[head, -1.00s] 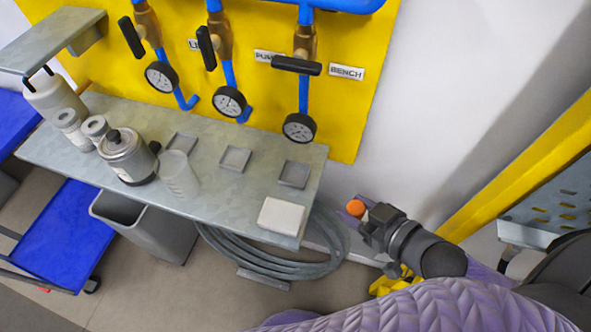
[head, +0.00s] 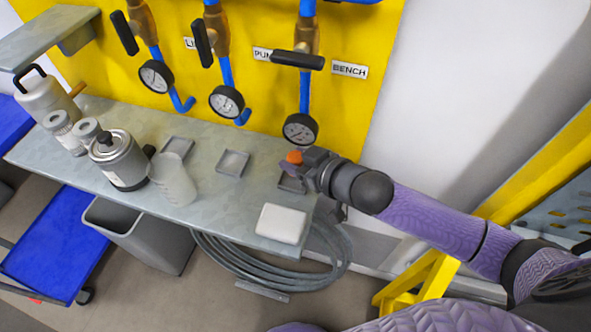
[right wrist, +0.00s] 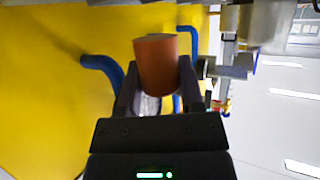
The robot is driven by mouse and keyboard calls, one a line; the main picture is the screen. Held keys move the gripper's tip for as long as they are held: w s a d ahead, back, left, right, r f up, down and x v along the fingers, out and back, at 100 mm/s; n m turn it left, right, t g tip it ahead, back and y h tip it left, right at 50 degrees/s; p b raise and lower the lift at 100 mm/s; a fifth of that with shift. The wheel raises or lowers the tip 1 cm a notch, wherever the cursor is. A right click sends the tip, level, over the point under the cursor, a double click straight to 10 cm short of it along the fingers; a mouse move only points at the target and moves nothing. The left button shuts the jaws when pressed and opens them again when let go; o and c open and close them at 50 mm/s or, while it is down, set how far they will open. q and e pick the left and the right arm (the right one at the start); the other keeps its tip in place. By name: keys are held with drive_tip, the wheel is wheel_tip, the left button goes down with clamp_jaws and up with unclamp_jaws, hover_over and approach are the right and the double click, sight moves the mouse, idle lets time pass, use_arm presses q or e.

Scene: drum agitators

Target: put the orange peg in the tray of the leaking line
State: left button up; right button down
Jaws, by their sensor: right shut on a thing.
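The orange peg (head: 294,157) is between the fingers of my right gripper (head: 300,168), which is shut on it. In the right wrist view the peg (right wrist: 157,62) stands up between the two fingers. The gripper is above the right end of the shelf, over the right tray (head: 290,186), partly hiding it. The middle tray (head: 233,162) and left tray (head: 178,148) look empty. Above them hang the left gauge (head: 155,75), middle gauge (head: 226,102) and right gauge (head: 299,129); their needles are too small to read. My left gripper is out of view.
The grey shelf (head: 225,205) holds a white block (head: 281,224), a clear beaker (head: 175,181), a metal canister (head: 120,160) and jars at left. The right valve handle (head: 296,60) lies crosswise; the other two run roughly along their pipes. A coiled hose (head: 240,268) is below.

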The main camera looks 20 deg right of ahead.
wheel_tip(320, 180, down, 4)
drive_tip(key=shift+w+a+r+b, duration=0.1)
drive_tip(key=shift+r+b, duration=0.05)
drive_tip(key=shift+b, duration=0.85)
drive_tip(key=shift+r, duration=0.15)
drive_tip(key=shift+c, duration=1.2)
unclamp_jaws()
